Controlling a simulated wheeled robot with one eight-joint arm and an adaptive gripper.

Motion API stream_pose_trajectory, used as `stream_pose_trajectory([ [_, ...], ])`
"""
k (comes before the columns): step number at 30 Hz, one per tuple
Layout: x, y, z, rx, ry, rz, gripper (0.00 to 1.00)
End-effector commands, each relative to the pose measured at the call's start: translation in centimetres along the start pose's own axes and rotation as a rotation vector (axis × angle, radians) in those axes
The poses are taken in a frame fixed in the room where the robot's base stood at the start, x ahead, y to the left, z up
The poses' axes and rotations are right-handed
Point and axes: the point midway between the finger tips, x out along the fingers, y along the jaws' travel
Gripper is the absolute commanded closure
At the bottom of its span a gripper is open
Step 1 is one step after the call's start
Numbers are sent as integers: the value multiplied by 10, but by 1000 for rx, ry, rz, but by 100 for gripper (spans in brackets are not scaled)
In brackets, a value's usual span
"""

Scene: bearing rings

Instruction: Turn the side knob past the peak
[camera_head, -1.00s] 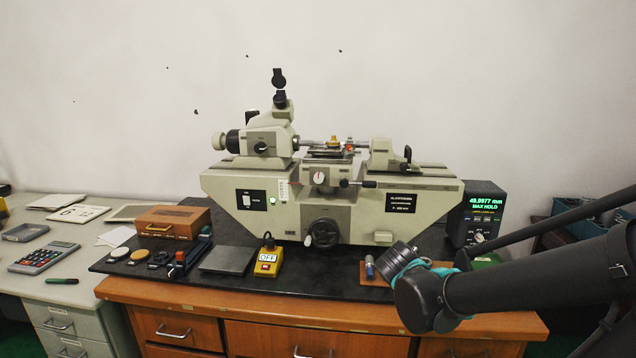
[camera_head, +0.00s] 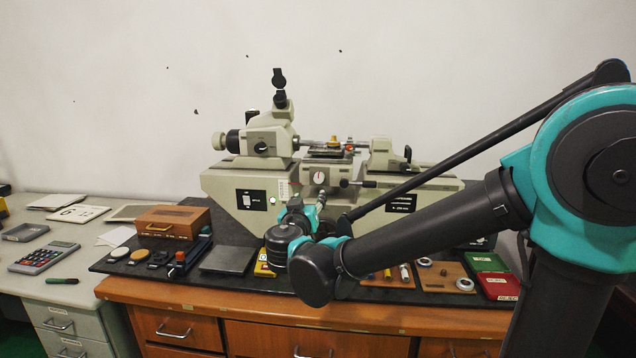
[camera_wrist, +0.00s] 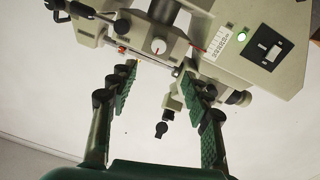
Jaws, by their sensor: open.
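The beige measuring machine (camera_head: 230,187) stands on the black mat. Below its stage is a white dial with a red pointer (camera_head: 319,177). Beside the dial is a black side knob (camera_head: 344,183) with a rod and dark grip (camera_head: 369,184) reaching right. In the wrist view, which is upside down, the side knob (camera_wrist: 127,27) lies beyond the left finger. My gripper (camera_wrist: 160,78) is open and empty, its green-padded fingers wide apart, with the stage and dial (camera_wrist: 158,46) beyond them. Neither finger clearly touches the knob. My arm hides the lower handwheel in the head view.
A yellow switch box (camera_head: 264,262) is partly covered by my wrist. A wooden block with small parts (camera_head: 440,277) and red and green boxes (camera_head: 497,287) lie at right. A wooden box (camera_head: 172,221) and a flat grey plate (camera_head: 228,259) lie at left.

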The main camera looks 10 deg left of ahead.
Motion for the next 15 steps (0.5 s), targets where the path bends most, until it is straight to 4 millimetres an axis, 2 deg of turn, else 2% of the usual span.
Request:
stream_pose_trajectory([
  [15,103,2,1,-1,-3,4,51],
])
